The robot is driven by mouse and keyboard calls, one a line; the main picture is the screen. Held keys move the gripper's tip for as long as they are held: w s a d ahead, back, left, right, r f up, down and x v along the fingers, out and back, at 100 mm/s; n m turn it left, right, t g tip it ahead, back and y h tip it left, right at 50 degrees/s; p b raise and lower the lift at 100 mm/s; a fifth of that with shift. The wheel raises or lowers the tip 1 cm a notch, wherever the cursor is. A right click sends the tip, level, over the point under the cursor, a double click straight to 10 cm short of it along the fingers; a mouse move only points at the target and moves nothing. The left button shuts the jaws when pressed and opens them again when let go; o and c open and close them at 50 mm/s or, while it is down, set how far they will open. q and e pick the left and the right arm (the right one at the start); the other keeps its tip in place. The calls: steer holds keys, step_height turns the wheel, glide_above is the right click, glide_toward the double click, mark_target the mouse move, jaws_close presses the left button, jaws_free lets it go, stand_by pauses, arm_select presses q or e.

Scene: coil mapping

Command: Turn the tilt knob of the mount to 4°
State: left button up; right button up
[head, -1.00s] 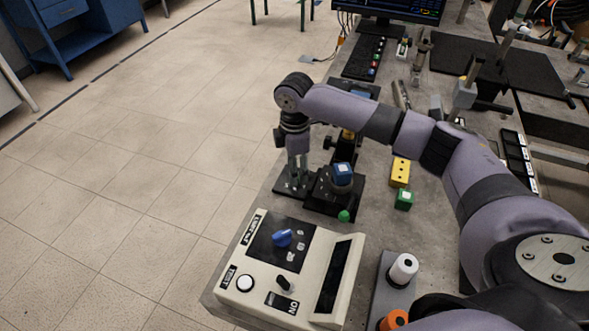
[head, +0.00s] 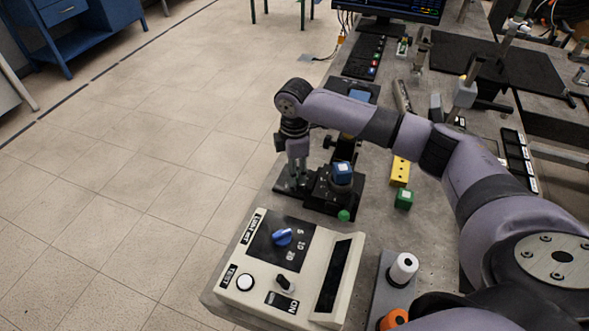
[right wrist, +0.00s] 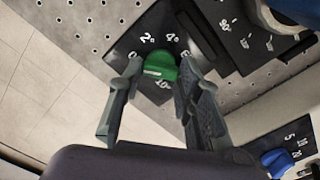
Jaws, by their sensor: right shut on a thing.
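The green tilt knob (right wrist: 160,68) sits on a black dial plate marked 0, 2, 4, 6 and 10 in the right wrist view. Its white line lies on the left part of the knob; I cannot tell exactly which mark it meets. My right gripper (right wrist: 157,75) is shut on the knob, one finger on each side. In the head view, my right gripper (head: 297,180) points down at the black plate left of the mount (head: 325,193), hiding the tilt knob. My left gripper is not in view.
A beige control box (head: 255,295) with a blue knob (head: 283,237) stands in front of the mount. A green ball-shaped piece (head: 343,215) is at the mount's front.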

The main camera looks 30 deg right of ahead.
steer(key=shift+c, duration=1.4)
steer(key=shift+r+m+p, duration=0.2)
steer(key=shift+m+p, duration=0.1)
steer(key=shift+p, duration=0.3)
steer(key=m+p, duration=1)
steer(key=p, duration=0.4)
steer(key=shift+m, duration=0.3)
steer(key=m+p, duration=0.3)
steer(key=m, duration=0.1)
steer(key=shift+w+d+m+p, duration=0.1)
steer(key=shift+m+p, duration=0.2)
steer(key=shift+d+f+m+p, duration=0.15)
steer(key=shift+m+p, duration=1)
steer(key=shift+m, duration=0.85)
steer(key=o, duration=1.1)
steer(key=shift+o, duration=0.2)
